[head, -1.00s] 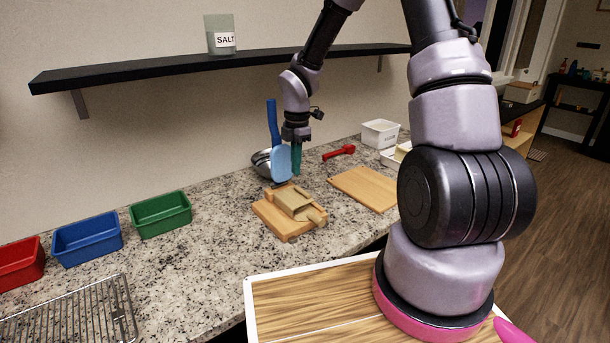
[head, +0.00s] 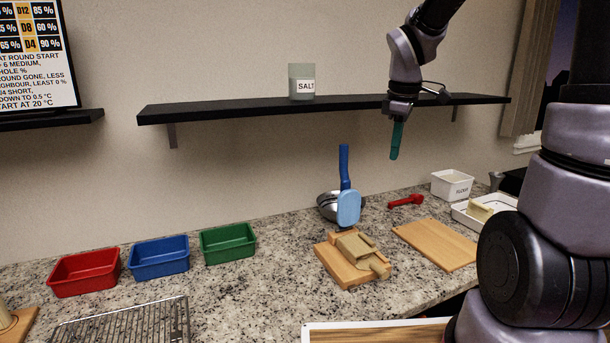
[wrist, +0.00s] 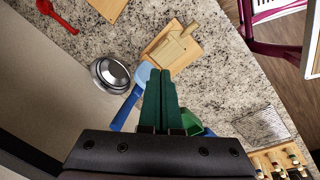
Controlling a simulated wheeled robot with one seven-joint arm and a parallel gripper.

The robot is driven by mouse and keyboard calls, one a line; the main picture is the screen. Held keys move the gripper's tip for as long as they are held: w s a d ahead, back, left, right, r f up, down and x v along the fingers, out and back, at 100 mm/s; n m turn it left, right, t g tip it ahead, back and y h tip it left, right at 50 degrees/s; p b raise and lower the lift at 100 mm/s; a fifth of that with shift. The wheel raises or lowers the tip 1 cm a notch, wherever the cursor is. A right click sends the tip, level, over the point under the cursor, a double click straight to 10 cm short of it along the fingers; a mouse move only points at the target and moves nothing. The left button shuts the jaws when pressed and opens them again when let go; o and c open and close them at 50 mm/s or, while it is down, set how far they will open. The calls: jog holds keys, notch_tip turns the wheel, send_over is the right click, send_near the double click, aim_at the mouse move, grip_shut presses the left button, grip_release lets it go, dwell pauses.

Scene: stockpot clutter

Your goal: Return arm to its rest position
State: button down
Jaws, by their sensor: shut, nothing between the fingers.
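My gripper (head: 396,141) is raised above the counter near the shelf, its green fingers pointing down. In the wrist view the fingers (wrist: 163,78) are together with nothing between them. Below and to the left in the head view stand a blue spatula-like tool (head: 348,205) and a metal bowl (head: 327,205) behind it. A wooden board (head: 338,264) with a tan scoop-like block (head: 356,245) on it lies in front of them. The gripper touches none of these.
A black shelf (head: 230,108) holds a salt jar (head: 302,82), close to my arm. Red (head: 84,272), blue (head: 158,258) and green (head: 228,244) bins stand at left. A wire rack (head: 130,325), flat board (head: 435,244), red scoop (head: 405,202) and flour box (head: 451,184) occupy the counter.

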jog(key=s+d+r+m+t+y, duration=0.1)
jog(key=s+r+m+t, duration=0.1)
jog(key=s+r+m, duration=0.3)
jog(key=s+d+r+m+t+y, duration=0.1)
jog(key=s+r+m+t, duration=0.2)
jog(key=s+m, duration=0.7)
jog(key=shift+s+r+m, duration=0.2)
jog(key=shift+r+m, duration=0.4)
jog(key=shift+r, duration=0.8)
